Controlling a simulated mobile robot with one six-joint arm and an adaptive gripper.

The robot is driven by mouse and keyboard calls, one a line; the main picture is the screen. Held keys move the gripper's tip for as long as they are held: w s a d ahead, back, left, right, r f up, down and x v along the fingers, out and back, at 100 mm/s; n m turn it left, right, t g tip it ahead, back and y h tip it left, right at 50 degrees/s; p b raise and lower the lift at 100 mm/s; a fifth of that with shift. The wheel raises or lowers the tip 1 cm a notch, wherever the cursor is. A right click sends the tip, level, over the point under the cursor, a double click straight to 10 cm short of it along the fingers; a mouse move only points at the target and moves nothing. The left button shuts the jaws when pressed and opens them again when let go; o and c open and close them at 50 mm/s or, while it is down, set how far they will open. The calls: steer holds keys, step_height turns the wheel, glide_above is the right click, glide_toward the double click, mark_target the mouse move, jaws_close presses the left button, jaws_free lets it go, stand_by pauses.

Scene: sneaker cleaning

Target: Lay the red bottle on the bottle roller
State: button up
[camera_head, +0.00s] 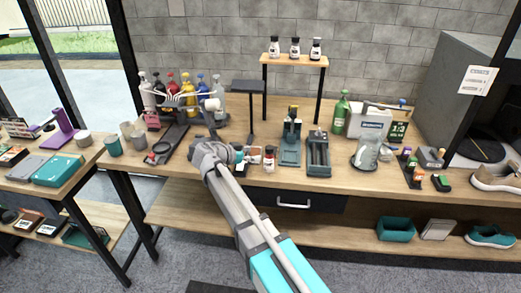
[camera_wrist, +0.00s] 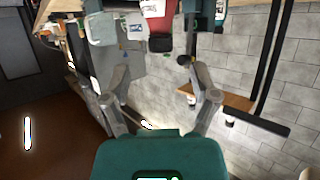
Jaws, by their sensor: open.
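A small red bottle (camera_head: 269,157) with a white label and dark cap stands upright on the bench, just right of my gripper (camera_head: 247,155). In the wrist view, which is upside down, the red bottle (camera_wrist: 160,28) shows at top centre, between and beyond the fingers of my gripper (camera_wrist: 155,68). My gripper is open, with a gap visible between its fingers and no grasp on the bottle. The likely bottle roller (camera_head: 318,153), a dark grey-green frame with rails, stands right of the bottle. Nothing lies on it that I can make out.
A dark green upright device (camera_head: 290,140) stands between bottle and roller. A small shelf (camera_head: 295,60) with several bottles rises behind. Coloured bottles (camera_head: 185,88) crowd the left.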

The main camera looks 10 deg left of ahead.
steer(key=shift+p+v, duration=0.4)
steer(key=shift+v, duration=1.25)
steer(key=s+d+f+n+g+y, duration=0.1)
steer(key=s+d+f+n+g, duration=0.2)
steer(key=d, duration=0.6)
steer(key=s+d+f+g+y, duration=0.2)
steer(key=d+f, duration=0.2)
steer(key=d, duration=0.5)
steer(key=s+d+f+n+g+y, duration=0.4)
steer(key=s+d+n+y, duration=0.2)
steer(key=s+d, duration=0.7)
steer(key=shift+f+y, duration=0.3)
steer(key=shift+y, duration=0.2)
steer(key=shift+s+r, duration=0.1)
step_height(320, 180, up, 6)
steer(key=p, duration=0.5)
steer(key=shift+f+p, duration=0.2)
steer(key=shift+p, duration=0.2)
